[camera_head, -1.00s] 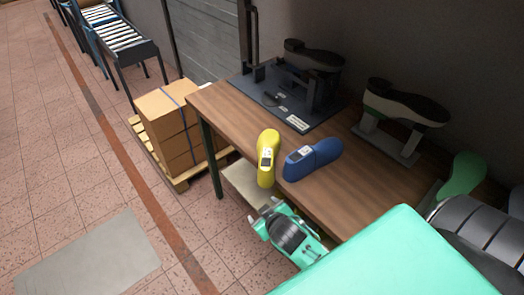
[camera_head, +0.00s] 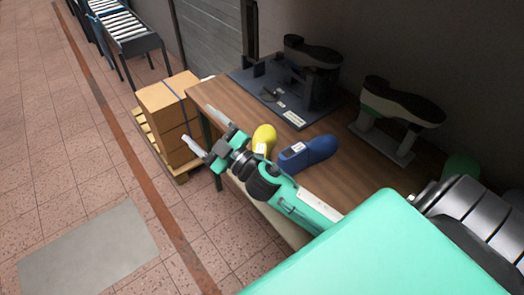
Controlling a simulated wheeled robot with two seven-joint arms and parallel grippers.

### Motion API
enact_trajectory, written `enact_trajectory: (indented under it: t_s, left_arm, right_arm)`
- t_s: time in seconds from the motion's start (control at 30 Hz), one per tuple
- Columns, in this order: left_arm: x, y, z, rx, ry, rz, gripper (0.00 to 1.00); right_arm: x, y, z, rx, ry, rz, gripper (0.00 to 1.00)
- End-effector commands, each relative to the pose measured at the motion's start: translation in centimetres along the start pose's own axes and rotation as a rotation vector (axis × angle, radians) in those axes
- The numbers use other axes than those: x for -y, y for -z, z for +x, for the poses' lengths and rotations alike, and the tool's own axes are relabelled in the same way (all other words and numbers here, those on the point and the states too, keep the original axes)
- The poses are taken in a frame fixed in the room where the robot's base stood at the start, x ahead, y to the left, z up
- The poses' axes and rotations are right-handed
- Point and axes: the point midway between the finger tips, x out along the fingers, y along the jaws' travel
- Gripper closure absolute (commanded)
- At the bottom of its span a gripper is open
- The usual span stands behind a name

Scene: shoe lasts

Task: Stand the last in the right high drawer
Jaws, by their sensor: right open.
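A yellow last (camera_head: 264,138) and a blue last (camera_head: 312,152) rest side by side on the brown wooden bench (camera_head: 215,95). My right gripper (camera_head: 196,122) is open and empty, its fingers spread beyond the bench's left edge, left of the yellow last. My right wrist and forearm cross in front of the yellow last and hide its lower part. A green shape (camera_head: 461,167), perhaps another last, shows partly at the right behind my arm. No drawer can be made out. My left gripper is not in view.
A dark plate with a shoe fixture (camera_head: 310,85) stands at the back of the bench. A shoe on a stand (camera_head: 395,110) is at its right. Cardboard boxes (camera_head: 168,110) on a pallet stand left of the bench. The floor further left is open.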

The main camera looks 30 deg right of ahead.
Motion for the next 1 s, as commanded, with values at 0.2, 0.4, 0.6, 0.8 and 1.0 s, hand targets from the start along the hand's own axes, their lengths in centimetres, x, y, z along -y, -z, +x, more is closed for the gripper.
enact_trajectory:
  t_s: [0.2, 0.4, 0.6, 0.8, 1.0]
  left_arm:
    - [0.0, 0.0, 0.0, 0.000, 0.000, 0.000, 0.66]
    - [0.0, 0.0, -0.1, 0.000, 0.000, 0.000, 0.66]
    - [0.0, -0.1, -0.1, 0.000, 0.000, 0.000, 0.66]
    - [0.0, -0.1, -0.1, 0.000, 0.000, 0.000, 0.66]
    - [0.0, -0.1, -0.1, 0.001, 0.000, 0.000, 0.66]
  right_arm:
    - [3.1, 5.0, 2.8, -0.369, 0.262, -0.219, 0.26]
    - [6.9, 4.8, 2.5, -0.565, 0.617, -0.432, 0.26]
    - [8.2, 0.0, 1.1, -0.577, 1.036, -0.648, 0.26]
    - [4.6, -7.5, -0.7, -0.372, 1.462, -0.836, 0.26]
    - [-3.4, -13.5, -2.7, 0.010, 1.798, -0.945, 0.26]
